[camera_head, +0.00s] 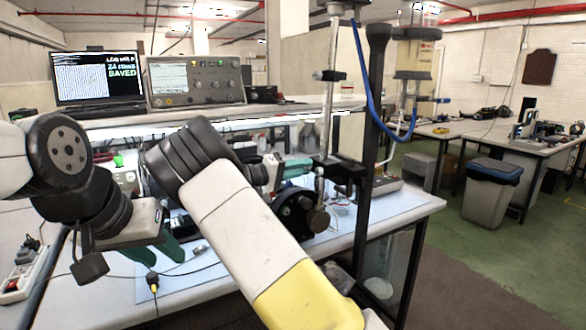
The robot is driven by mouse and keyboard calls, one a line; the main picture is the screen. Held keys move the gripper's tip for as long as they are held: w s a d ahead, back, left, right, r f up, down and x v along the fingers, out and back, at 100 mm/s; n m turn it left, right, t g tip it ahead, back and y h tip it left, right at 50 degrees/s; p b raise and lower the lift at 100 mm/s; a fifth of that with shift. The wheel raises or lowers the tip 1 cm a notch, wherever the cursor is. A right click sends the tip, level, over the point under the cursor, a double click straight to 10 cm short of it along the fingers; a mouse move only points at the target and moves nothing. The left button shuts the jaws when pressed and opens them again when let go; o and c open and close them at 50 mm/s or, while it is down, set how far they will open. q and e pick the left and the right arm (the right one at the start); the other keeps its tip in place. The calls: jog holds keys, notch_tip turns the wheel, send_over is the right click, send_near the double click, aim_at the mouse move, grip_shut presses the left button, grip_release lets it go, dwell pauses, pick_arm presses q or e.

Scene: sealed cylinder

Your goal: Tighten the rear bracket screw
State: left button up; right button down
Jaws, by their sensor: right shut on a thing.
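My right gripper (303,167) reaches from the bottom of the view to the dark clamp bracket (345,172) on the upright metal rod (328,110). Its green fingers are shut at the bracket's left side, on what looks like the rear bracket screw; the screw itself is hidden by the fingers. A black round-bodied apparatus (297,215) sits below the fingers. My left gripper (162,252) hangs over the left part of the bench, its green fingers apart and pointing down-right, with nothing seen between them.
The white bench (405,207) carries a blue mat and loose cables. A black post (372,110) with a blue hose stands right of the rod. A shelf behind holds a laptop (98,80) and a grey instrument (195,82).

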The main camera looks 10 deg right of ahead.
jog(key=shift+a+f+m, duration=0.2)
jog(key=shift+a+m, duration=0.1)
jog(key=shift+m, duration=0.7)
jog(key=c, duration=1.2)
grip_release()
jog(key=shift+c, duration=0.2)
jog(key=shift+d+r, duration=0.1)
